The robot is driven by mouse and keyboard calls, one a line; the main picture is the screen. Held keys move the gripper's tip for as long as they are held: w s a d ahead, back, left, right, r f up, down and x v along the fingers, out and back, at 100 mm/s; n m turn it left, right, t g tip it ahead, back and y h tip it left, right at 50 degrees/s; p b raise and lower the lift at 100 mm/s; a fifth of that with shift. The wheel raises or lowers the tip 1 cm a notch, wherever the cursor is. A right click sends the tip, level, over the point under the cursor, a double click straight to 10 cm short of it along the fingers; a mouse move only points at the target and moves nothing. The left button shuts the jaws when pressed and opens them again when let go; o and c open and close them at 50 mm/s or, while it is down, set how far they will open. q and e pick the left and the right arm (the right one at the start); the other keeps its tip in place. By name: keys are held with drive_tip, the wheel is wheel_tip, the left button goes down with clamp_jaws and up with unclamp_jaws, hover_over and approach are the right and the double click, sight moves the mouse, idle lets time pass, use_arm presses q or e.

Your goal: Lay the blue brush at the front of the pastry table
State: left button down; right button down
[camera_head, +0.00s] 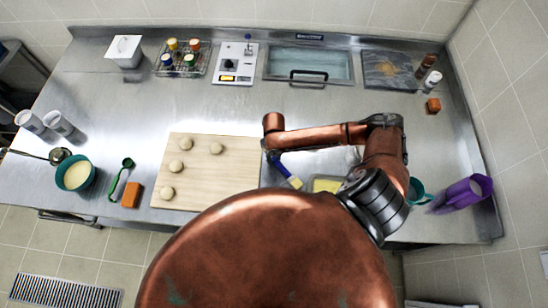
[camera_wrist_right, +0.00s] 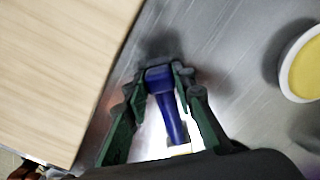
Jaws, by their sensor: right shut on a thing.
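The blue brush (camera_head: 279,165) has a blue handle and a pale yellowish end, just right of the wooden board on the steel pastry table (camera_head: 240,115). My right gripper (camera_head: 270,153) is mostly hidden under its copper wrist in the head view. In the right wrist view the green fingers of the right gripper (camera_wrist_right: 165,78) are shut on the blue brush (camera_wrist_right: 172,115), one on each side of the handle. Its far end is partly hidden by the gripper body. I cannot tell whether the brush touches the table. My left gripper is not in view.
The wooden board (camera_head: 235,170) with several dough balls lies left of the brush. A yellow-filled dish (camera_head: 327,185) is to its right.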

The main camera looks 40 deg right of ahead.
drive_tip(key=c, duration=1.6)
unclamp_jaws()
drive_tip(key=shift+r, duration=0.1)
wheel_tip(320, 180, up, 12)
drive_tip(key=shift+f+b, duration=0.1)
drive_tip(key=shift+b, duration=0.3)
